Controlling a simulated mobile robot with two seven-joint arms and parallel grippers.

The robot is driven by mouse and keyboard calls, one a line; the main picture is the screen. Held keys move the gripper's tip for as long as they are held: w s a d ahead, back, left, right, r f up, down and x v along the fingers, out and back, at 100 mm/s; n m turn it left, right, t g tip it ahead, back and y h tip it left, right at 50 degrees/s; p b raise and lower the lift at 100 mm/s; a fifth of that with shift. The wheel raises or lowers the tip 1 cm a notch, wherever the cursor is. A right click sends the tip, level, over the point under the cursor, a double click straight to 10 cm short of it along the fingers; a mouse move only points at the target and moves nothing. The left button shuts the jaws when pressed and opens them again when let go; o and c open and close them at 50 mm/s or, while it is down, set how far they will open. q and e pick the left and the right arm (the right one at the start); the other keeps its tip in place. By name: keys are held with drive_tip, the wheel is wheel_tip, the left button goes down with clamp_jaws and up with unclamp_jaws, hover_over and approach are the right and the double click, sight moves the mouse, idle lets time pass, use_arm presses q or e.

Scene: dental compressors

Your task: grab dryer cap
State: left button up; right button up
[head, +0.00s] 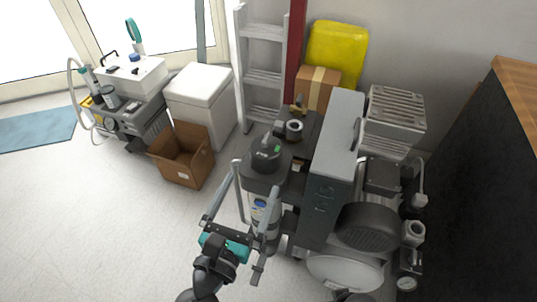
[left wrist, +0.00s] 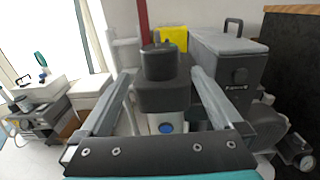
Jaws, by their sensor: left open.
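The dryer cap (head: 265,154) is a dark round knob-like piece on top of a dark dryer head above an upright cylinder (head: 261,222) with a blue label. It also shows in the left wrist view (left wrist: 159,62), near the centre, upright on a dark block. My left gripper (head: 258,176) is open, with its two fingers pointing toward the dryer. In the left wrist view, the fingers (left wrist: 162,74) frame the dryer head left and right, and nothing is held. The cap looks beyond the fingertips; contact cannot be told. My right gripper is not in view.
The grey compressor housing (head: 330,165) stands close on the right, with a motor (head: 368,228) and gauges. An open cardboard box (head: 182,157) and a white bin (head: 199,96) stand at left. A ladder (head: 262,78) leans behind. Floor at lower left is clear.

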use_arm(q)
approach(271, 137)
drive_tip(key=w, duration=0.1)
drive_tip(key=w+d+f, duration=0.1)
drive_tip(key=w, duration=0.3)
drive_tip(key=shift+d+f+p, duration=0.15)
drive_tip(key=shift+f+p, duration=0.1)
drive_tip(key=shift+p, duration=0.15)
drive_tip(key=x, duration=0.2)
drive_tip(key=r+x, duration=0.1)
drive_tip(key=x, duration=0.1)
drive_tip(key=shift+w, duration=0.1)
drive_tip(key=shift+w+d, duration=0.2)
drive_tip(key=shift+w, duration=0.25)
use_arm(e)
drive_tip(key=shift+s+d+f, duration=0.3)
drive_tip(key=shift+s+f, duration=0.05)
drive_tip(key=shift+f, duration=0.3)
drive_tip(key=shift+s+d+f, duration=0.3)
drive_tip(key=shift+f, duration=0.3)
use_arm(q)
drive_tip(key=shift+c, duration=0.2)
drive_tip(key=c, duration=1.2)
